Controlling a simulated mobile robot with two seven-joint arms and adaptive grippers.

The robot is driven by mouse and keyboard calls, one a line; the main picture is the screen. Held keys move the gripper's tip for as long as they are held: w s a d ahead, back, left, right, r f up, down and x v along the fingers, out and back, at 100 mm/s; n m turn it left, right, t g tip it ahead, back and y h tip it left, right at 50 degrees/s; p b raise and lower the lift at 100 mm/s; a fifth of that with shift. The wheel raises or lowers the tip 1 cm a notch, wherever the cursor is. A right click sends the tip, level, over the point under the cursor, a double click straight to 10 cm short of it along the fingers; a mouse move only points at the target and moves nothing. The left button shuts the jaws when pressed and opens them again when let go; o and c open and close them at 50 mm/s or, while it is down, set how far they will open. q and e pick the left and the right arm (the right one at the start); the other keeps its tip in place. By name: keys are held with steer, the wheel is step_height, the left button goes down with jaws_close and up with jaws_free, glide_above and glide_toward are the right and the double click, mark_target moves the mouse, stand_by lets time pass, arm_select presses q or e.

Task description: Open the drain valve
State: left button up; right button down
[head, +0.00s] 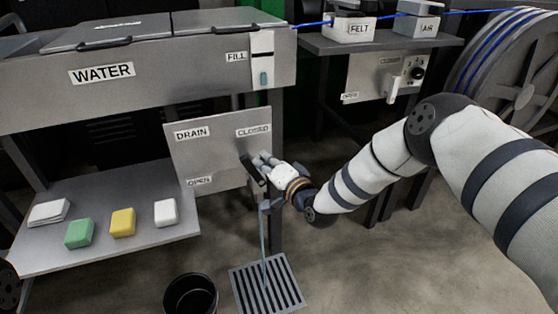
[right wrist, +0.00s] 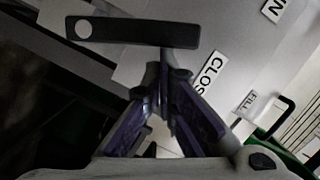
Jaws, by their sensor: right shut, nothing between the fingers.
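The drain panel (head: 205,160) is a grey plate with DRAIN, CLOSED and OPEN labels. Its black valve lever (head: 251,169) slants just below the CLOSED label (head: 253,131). In the right wrist view the lever (right wrist: 140,33) crosses just beyond my fingertips. My right gripper (head: 263,160) is shut and empty, right at the lever; it also shows in the right wrist view (right wrist: 168,75). I cannot tell whether it touches the lever. A thin pale blue stream (head: 263,238) runs from the spout to the floor grate (head: 246,287). My left gripper is not in view.
A shelf (head: 120,245) at left holds green, yellow and white blocks. A black bucket (head: 190,292) stands left of the grate. The WATER tank (head: 150,65) is above. A workbench (head: 400,47) and cable reel (head: 515,65) stand at right. The floor below my right arm is clear.

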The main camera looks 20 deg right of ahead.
steer(key=a+n, duration=0.2)
steer(key=n, duration=0.1)
steer(key=a+n+h+p, duration=0.1)
steer(key=a, duration=0.1)
steer(key=shift+s+f+n+g, duration=0.1)
steer(key=shift+f+n+g, duration=0.2)
steer(key=shift+g, duration=0.1)
arm_select(q)
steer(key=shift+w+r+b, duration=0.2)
steer(key=shift+b, duration=0.2)
arm_select(e)
steer(key=shift+a+f+n+h, duration=0.7)
steer(key=shift+a+f+n, duration=0.5)
steer(key=shift+a, duration=0.2)
steer(key=shift+a, duration=0.1)
step_height(320, 180, up, 5)
steer(key=p, duration=0.2)
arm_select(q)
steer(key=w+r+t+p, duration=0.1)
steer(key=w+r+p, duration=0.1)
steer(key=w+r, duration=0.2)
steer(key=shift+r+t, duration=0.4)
arm_select(e)
glide_toward(247, 165)
steer(key=a+r, duration=0.1)
steer(key=s+a, duration=0.1)
steer(key=a, duration=0.1)
steer(key=shift+s+r, duration=0.2)
steer(key=shift+r, duration=0.2)
